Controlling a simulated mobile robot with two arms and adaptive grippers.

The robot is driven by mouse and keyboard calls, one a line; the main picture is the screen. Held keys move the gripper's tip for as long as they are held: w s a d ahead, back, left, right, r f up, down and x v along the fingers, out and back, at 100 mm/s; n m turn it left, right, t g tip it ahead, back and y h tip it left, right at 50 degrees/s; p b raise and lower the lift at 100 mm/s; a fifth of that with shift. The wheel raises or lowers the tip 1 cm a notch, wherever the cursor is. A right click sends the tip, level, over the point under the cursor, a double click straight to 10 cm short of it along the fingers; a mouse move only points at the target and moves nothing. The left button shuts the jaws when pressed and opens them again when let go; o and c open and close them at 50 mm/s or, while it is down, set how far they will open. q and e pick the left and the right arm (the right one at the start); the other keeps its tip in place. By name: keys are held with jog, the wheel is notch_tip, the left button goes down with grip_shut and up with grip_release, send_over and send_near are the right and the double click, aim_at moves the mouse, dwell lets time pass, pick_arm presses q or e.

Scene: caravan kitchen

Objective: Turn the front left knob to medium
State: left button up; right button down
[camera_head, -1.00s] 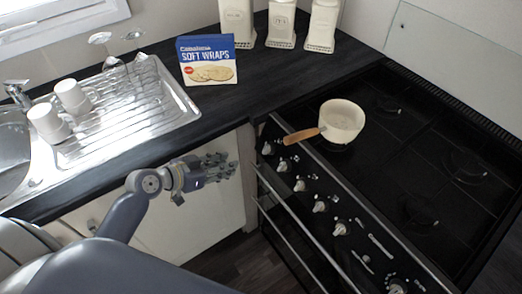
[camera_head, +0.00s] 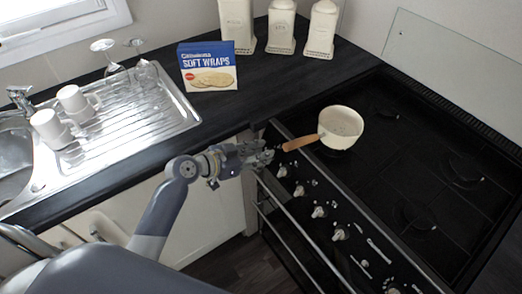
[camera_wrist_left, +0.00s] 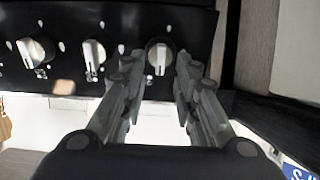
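The cooker's front panel carries a row of pale knobs. The end knob shows in the left wrist view (camera_wrist_left: 160,56), just beyond and between my left fingertips; its grip stands roughly upright there. In the head view my gripper covers that knob. The neighbouring knob (camera_head: 282,171) is clear of the gripper. My left gripper (camera_head: 264,154) is at the panel's left end, its fingers apart and empty; it also shows in the left wrist view (camera_wrist_left: 157,75). I cannot tell whether a finger touches the knob. My right gripper is not in view.
A cream saucepan (camera_head: 342,128) stands on the black hob (camera_head: 410,150), its wooden handle reaching over the panel edge just above my gripper. Oven rails (camera_head: 292,225) run below the knobs. The sink drainer (camera_head: 150,115) and a soft wraps box (camera_head: 208,66) are on the worktop.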

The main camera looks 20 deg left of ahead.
pick_arm(q)
jog(key=shift+w+d+f, duration=0.15)
jog(key=shift+w+d, duration=0.05)
jog(key=shift+w, duration=0.05)
grip_shut()
